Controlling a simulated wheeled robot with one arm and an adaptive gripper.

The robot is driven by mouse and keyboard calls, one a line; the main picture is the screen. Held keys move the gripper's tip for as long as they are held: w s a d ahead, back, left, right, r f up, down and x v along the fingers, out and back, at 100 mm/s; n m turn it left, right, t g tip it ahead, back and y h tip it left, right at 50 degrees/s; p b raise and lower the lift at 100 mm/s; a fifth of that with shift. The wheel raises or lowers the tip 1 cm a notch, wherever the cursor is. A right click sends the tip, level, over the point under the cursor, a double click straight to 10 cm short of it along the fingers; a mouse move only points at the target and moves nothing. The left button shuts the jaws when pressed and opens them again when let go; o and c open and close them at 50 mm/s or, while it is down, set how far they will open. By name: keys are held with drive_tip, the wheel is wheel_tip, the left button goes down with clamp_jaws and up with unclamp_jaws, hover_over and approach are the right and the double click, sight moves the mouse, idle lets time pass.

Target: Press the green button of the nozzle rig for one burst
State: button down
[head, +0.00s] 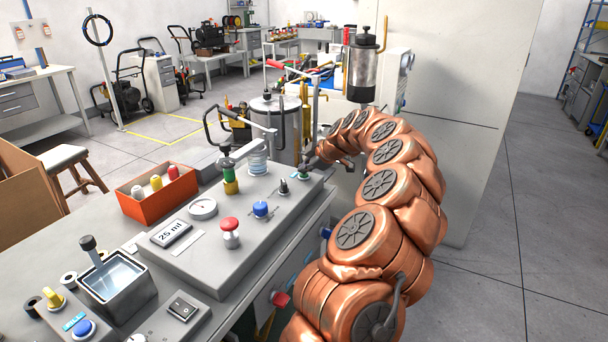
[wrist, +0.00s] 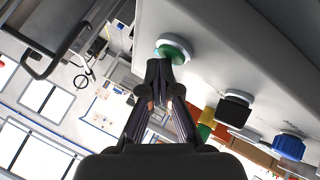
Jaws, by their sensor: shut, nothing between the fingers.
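The nozzle rig (head: 215,247) is a grey sloped console on the bench. In the wrist view its green button (wrist: 177,47) sits in a pale ring on the panel. My gripper (wrist: 159,66) is shut and empty, with its fingertips at the button, overlapping its edge in the picture. I cannot tell whether they touch it or whether it is pressed in. In the head view my gripper (head: 307,166) is at the console's far right end, and the green button is hidden there behind it.
A black knob (head: 283,187), a blue knob (head: 261,209) and a red button (head: 230,225) stand along the console. A nozzle stand with a green and yellow base (head: 230,186) is left of my gripper. A metal tank (head: 279,122) stands behind. Open floor lies at right.

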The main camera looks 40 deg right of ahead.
sight(305, 175)
drive_tip(key=shift+r+b, duration=0.4)
drive_tip(key=shift+r, duration=2.6)
